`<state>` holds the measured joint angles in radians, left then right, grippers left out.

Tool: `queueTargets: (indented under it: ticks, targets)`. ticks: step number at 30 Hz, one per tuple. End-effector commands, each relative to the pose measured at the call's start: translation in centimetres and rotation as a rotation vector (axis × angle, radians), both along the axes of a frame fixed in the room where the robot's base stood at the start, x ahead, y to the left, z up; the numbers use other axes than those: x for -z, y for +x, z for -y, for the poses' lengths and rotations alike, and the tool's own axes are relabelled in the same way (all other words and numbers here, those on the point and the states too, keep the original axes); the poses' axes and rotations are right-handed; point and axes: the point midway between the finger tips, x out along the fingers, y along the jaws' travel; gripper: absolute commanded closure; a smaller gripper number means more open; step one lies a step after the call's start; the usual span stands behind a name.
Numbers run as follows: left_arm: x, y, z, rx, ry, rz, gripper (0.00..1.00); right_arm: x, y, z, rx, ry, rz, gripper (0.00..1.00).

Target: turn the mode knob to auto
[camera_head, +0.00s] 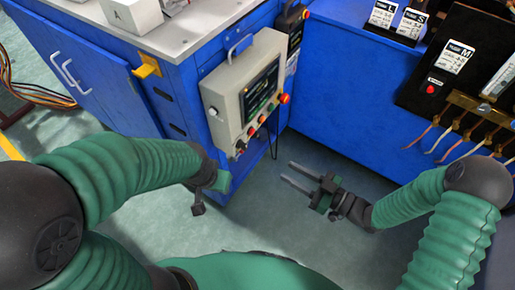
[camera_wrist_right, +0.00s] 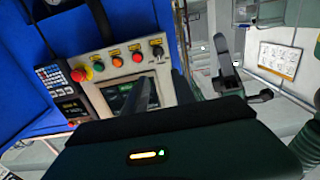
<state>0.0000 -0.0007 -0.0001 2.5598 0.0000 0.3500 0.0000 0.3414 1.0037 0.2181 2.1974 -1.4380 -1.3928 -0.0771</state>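The mode knob is likely the small black knob (camera_head: 240,145) at the lower left end of the control row on the grey panel (camera_head: 215,88). In the right wrist view this knob (camera_wrist_right: 157,50) is at the right end of the row; its setting is too small to read. My right gripper (camera_head: 287,171) is open and empty, with two parallel fingers apart, in front of and below the panel, clear of the knob. Its fingers (camera_wrist_right: 163,78) also show in the wrist view. My left gripper (camera_head: 209,191) hangs below the panel; its fingers are unclear.
Coloured buttons and a red emergency stop (camera_head: 284,98) share the panel's row. A screen (camera_head: 260,90) sits above them. Blue cabinets (camera_head: 345,90) stand behind. A yellow bracket (camera_head: 147,68) juts out left of the panel. Cables (camera_head: 470,130) hang at the right. Floor below is clear.

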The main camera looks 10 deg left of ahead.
Motion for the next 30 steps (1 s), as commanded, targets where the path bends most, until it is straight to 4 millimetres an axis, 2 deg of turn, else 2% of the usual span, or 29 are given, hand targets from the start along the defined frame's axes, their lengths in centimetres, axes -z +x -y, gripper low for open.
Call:
queueTargets:
  ticks: [13, 18, 22, 29, 30]
  targets:
    - [3.2, 0.0, 0.0, 0.0, 0.0, -0.001, 0.64, 0.4, 3.9, -10.2, -0.002, 0.006, -0.001, 0.68]
    - [4.0, 0.0, 0.0, 0.0, 0.0, -0.001, 0.64, 0.3, 5.0, -13.1, 0.001, 0.004, -0.002, 0.68]
    - [4.1, 0.0, 0.0, 0.0, 0.0, -0.001, 0.64, 0.1, 5.4, -13.9, 0.003, 0.005, -0.004, 0.68]
    - [4.0, 0.0, 0.0, 0.0, 0.0, -0.001, 0.64, 0.0, 5.5, -14.0, 0.004, 0.005, -0.004, 0.68]
    - [4.0, 0.0, 0.0, 0.0, 0.0, -0.001, 0.64, 0.0, 5.5, -14.0, 0.004, 0.005, -0.004, 0.71]
